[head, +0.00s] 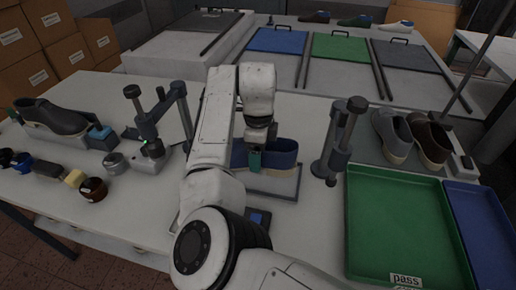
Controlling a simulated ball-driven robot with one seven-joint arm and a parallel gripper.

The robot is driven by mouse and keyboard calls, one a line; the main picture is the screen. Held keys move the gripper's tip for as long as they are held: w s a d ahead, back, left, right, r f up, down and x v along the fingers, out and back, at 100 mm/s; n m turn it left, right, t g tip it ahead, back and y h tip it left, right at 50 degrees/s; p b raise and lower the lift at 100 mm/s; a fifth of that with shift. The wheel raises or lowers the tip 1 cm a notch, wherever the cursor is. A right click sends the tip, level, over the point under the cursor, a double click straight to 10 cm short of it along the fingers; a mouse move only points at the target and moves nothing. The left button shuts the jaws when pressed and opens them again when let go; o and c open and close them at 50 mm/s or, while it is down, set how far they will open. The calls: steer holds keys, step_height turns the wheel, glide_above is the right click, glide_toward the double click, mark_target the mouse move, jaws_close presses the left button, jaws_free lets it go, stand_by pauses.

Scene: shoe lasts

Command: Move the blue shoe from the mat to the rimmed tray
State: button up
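The blue shoe (284,158) is on the grey mat (278,190) in the middle of the table, partly hidden behind my arm and gripper. My gripper (256,160) is down at the left part of the shoe, with one teal finger showing. The other finger is hidden, so I cannot tell whether it is closed on the shoe. A green rimmed tray (400,222) with a "pass" label lies at the right front, with no shoe in it.
A blue tray (482,222) adjoins the green one. Grey and brown shoes (391,135) stand behind them. A dark post (338,142) rises between mat and green tray. A clamp stand (150,125), a dark shoe (50,115) and several small jars are at left.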

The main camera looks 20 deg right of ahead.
steer(key=shift+f+b, duration=0.75)
steer(key=shift+f, duration=1.45)
steer(key=shift+f, duration=0.2)
steer(key=o, duration=1.3)
step_height(320, 180, up, 11)
steer(key=shift+f+b, duration=0.1)
steer(key=shift+b, duration=0.35)
